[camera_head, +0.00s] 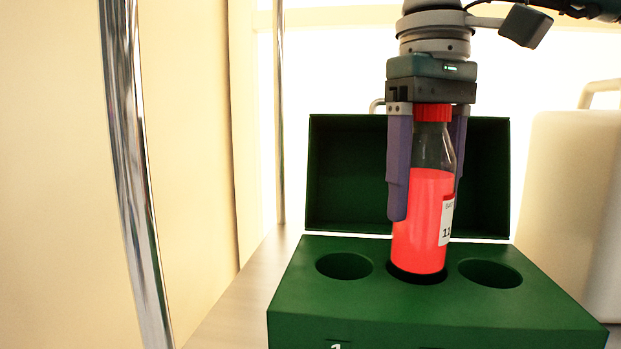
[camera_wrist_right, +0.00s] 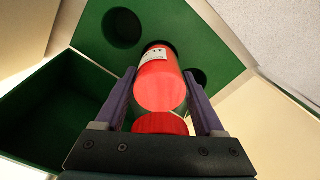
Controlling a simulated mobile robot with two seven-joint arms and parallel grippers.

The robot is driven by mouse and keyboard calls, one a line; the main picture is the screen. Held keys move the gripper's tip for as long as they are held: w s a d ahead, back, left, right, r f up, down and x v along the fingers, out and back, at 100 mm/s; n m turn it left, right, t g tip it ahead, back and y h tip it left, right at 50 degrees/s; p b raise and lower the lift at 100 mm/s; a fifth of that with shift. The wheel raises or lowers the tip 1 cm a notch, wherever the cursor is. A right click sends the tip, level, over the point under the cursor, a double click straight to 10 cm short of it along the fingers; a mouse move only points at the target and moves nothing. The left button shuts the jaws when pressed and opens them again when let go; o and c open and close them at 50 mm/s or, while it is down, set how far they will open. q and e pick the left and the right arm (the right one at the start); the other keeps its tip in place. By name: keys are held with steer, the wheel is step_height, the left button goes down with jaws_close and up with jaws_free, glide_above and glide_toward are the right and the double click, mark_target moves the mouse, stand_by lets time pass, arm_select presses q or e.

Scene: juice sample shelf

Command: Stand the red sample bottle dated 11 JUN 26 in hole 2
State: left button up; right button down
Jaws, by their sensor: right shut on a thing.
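The red sample bottle (camera_head: 422,215) has a red cap and a white label, of which only the start of the date, "11", can be read. It stands upright with its base at the middle hole of the green box (camera_head: 330,293); how deep it sits is hard to tell. My right gripper (camera_head: 428,205) points down and is shut on the bottle, one finger on each side. In the right wrist view the bottle (camera_wrist_right: 163,85) lies between the fingers (camera_wrist_right: 163,100). A "1" marks the box front below the left hole (camera_head: 345,266). My left gripper is not in view.
The box's lid (camera_head: 345,175) stands open behind the holes, close behind my gripper. The right hole (camera_head: 490,273) is empty. A white container (camera_head: 565,200) stands at the right. Chrome posts (camera_head: 137,170) rise at the left.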

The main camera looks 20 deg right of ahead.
mark_target(421, 248)
steer(key=shift+f+b, duration=0.7)
steer(key=shift+f, duration=1.05)
steer(key=shift+p, duration=0.35)
steer(key=shift+f+b, duration=0.7)
steer(key=shift+f, duration=0.7)
steer(key=shift+c, duration=1.6)
jaws_free()
steer(key=o, duration=0.3)
steer(key=shift+f, duration=0.15)
